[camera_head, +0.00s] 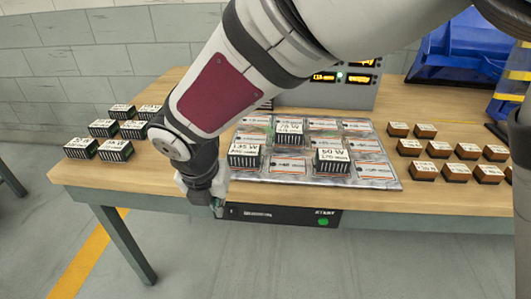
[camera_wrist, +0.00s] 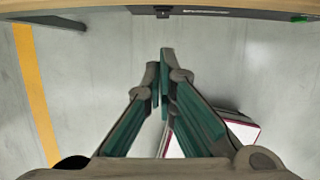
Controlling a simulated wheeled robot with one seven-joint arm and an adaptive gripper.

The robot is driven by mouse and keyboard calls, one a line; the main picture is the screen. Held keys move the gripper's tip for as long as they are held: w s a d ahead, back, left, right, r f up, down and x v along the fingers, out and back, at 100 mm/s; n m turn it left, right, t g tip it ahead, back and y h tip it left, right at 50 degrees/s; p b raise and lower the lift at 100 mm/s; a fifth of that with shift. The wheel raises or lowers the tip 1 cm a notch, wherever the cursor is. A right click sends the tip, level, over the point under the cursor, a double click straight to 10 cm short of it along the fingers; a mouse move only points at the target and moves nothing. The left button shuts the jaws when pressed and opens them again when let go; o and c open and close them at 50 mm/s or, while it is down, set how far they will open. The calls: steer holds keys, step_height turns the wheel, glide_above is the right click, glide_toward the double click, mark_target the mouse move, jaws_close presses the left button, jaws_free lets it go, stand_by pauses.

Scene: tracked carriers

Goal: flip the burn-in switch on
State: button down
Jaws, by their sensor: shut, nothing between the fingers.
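A dark panel (camera_head: 278,216) with a lit green START button (camera_head: 323,222) hangs under the front edge of the table. Its left end is close to my gripper. My gripper (camera_head: 218,212) points down just in front of the table edge, beside that left end. In the wrist view the fingers (camera_wrist: 162,60) are together and empty, with floor beyond them. The panel runs along the top of the wrist view, with a small dark switch-like part (camera_wrist: 163,12) and the green button (camera_wrist: 299,17). I cannot tell the position of that part. The fingers appear apart from it.
A silver board (camera_head: 375,183) with labelled slots and several dark modules (camera_head: 245,154) lies on the wooden table (camera_head: 430,202). More dark blocks stand left, brown blocks (camera_head: 425,169) right. A grey unit with lit displays (camera_head: 357,79) and a blue bin (camera_head: 455,50) stand behind.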

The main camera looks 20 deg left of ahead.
steer(key=shift+v, duration=0.9)
steer(key=shift+w, duration=0.15)
steer(key=d+r+m+h, duration=0.1)
steer(key=d+r+m, duration=0.4)
steer(key=d, duration=0.4)
steer(key=w+d+r+m+h, duration=0.1)
steer(key=d+r+m, duration=0.2)
steer(key=d+m, duration=0.55)
steer(key=d+r+m+h, duration=0.1)
steer(key=d+r+m, duration=0.25)
steer(key=d, duration=0.75)
steer(key=s+d+m+g+y, duration=0.1)
steer(key=s+d+m, duration=0.6)
steer(key=s+m, duration=0.35)
steer(key=s+d+m+g+y, duration=0.1)
steer(key=s+d+m, duration=0.75)
steer(key=m, duration=0.25)
step_height(320, 180, up, 19)
steer(key=a+t+p, duration=0.1)
steer(key=t+p, duration=0.1)
steer(key=p, duration=1.6)
steer(key=shift+a+t, duration=0.15)
steer(key=shift+t, duration=0.25)
